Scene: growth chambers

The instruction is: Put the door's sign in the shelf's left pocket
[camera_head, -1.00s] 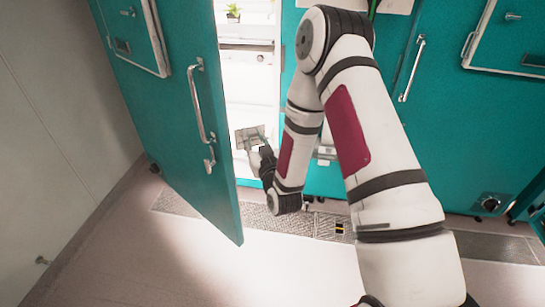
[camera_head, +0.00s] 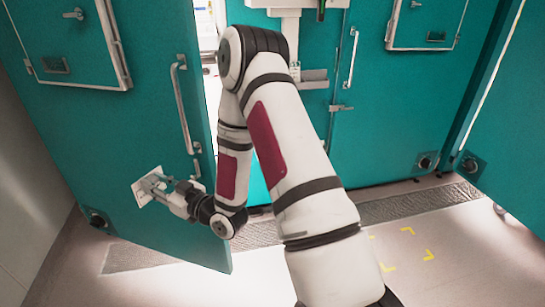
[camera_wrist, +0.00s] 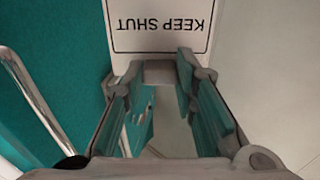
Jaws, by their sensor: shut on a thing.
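My gripper (camera_head: 178,196) is shut on the sign (camera_head: 148,187), a small white plate held in front of the teal door (camera_head: 158,100). In the wrist view the sign (camera_wrist: 160,25) reads "KEEP SHUT" upside down, with a dark border, just beyond my fingertips (camera_wrist: 160,72). The door stands ajar, with a long metal handle (camera_head: 181,105) near its free edge; a handle (camera_wrist: 45,105) also shows in the wrist view. No shelf pocket can be made out; my arm covers much of the opening.
A bright chamber interior (camera_head: 207,40) shows through the narrow gap. A closed teal door (camera_head: 375,130) stands right of my arm, and another teal panel (camera_head: 505,150) is at far right. A floor grate (camera_head: 400,206) runs along the fronts. Pale floor with yellow marks (camera_head: 408,232) is clear.

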